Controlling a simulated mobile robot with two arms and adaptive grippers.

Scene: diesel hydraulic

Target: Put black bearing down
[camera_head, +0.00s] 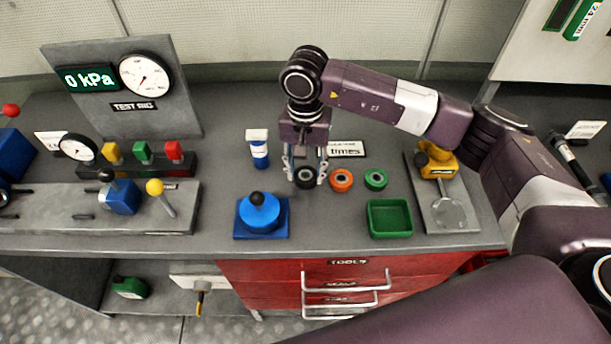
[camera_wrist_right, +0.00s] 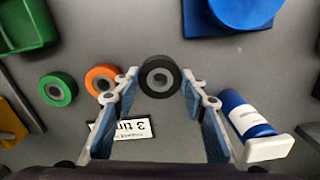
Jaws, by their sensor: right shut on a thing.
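The black bearing (camera_head: 305,178) is a dark ring with a grey centre, in line with the orange and green bearings on the grey bench. My right gripper (camera_head: 306,172) points down over it and is shut on it, one finger on each side. In the right wrist view the black bearing (camera_wrist_right: 160,77) sits between the fingertips (camera_wrist_right: 160,88). It is at or very near the bench top; I cannot tell whether it touches. My left gripper is not in view.
An orange bearing (camera_head: 341,180) and a green bearing (camera_head: 376,179) lie to the right. A green tray (camera_head: 390,218), blue pot (camera_head: 260,212), blue-and-white bottle (camera_head: 259,150) and label sign (camera_head: 346,149) are close by. The yellow tool (camera_head: 436,160) stands farther right.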

